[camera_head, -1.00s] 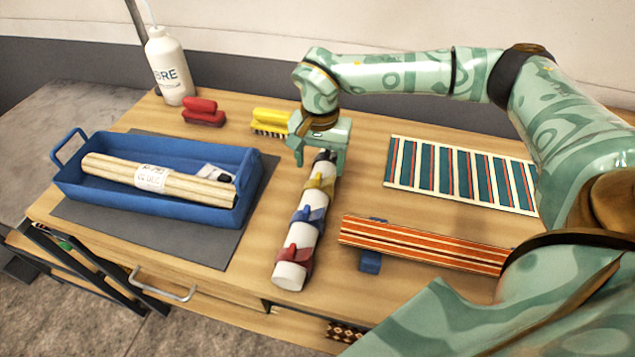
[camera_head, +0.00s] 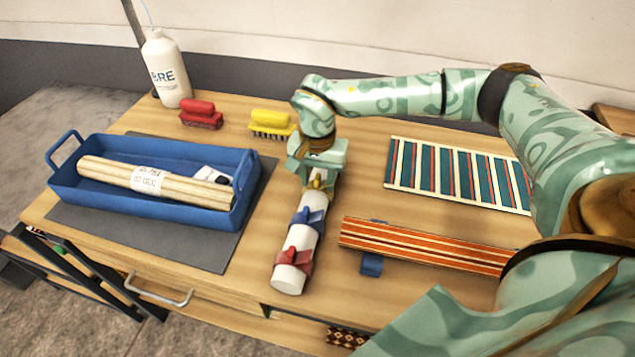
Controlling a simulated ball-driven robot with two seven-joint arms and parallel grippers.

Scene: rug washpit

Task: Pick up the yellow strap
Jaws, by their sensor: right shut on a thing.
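The yellow strap (camera_head: 318,181) is wrapped around the far part of a white roll (camera_head: 284,280) lying on the table. Most of the strap is hidden under my right gripper. My right gripper (camera_head: 317,178) comes down over it from above and is shut on the yellow strap. A blue strap (camera_head: 305,217) and a red strap (camera_head: 293,259) are around the roll nearer the front. My left gripper is not in view.
A blue tray (camera_head: 235,215) with a pale roll stands on a grey mat to the left. A red brush (camera_head: 201,114), a yellow brush (camera_head: 271,123) and a white bottle (camera_head: 166,72) stand behind. Striped pieces (camera_head: 425,245) (camera_head: 458,176) lie at right.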

